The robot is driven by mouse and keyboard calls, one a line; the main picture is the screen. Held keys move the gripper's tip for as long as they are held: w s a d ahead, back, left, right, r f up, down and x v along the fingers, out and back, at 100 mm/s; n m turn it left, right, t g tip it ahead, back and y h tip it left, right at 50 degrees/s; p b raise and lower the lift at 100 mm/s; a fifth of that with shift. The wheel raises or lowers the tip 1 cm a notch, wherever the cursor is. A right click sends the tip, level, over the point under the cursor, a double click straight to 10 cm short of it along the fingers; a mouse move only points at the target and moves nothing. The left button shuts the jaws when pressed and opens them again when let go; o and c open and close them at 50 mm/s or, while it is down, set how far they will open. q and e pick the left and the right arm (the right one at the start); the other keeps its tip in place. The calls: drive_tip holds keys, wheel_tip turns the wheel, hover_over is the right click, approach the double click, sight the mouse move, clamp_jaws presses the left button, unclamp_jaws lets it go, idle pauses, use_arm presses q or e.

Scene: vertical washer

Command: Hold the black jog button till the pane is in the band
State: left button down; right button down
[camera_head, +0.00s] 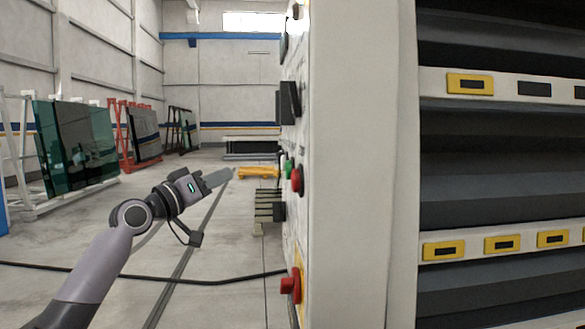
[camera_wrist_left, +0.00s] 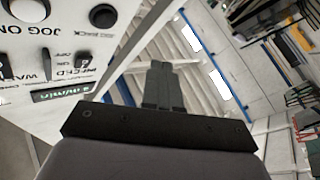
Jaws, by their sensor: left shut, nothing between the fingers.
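The control panel (camera_head: 301,150) is seen nearly edge-on in the head view, on the side of the pale machine column. No pane in the washer or band can be made out.
A green button (camera_head: 289,168), a red button (camera_head: 297,181) and a lower red knob (camera_head: 291,285) stick out from the panel. Dark glass panes (camera_head: 75,145) stand on racks at left. A black cable (camera_head: 200,281) crosses the floor. A small display (camera_wrist_left: 62,95) sits below the switches.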

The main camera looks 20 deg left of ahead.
use_arm(q)
drive_tip(key=shift+t, duration=0.4)
drive_tip(key=r, duration=0.2)
drive_tip(key=s+r, duration=0.1)
drive_tip(key=shift+s+a+r, duration=0.1)
drive_tip(key=shift+a+r, duration=0.1)
drive_tip(key=shift+r, duration=0.2)
use_arm(e)
drive_tip(key=shift+w+d+f, duration=0.1)
drive_tip(key=shift+d+f, duration=0.05)
drive_tip(key=shift+d, duration=0.3)
use_arm(q)
drive_tip(key=shift+d, duration=0.1)
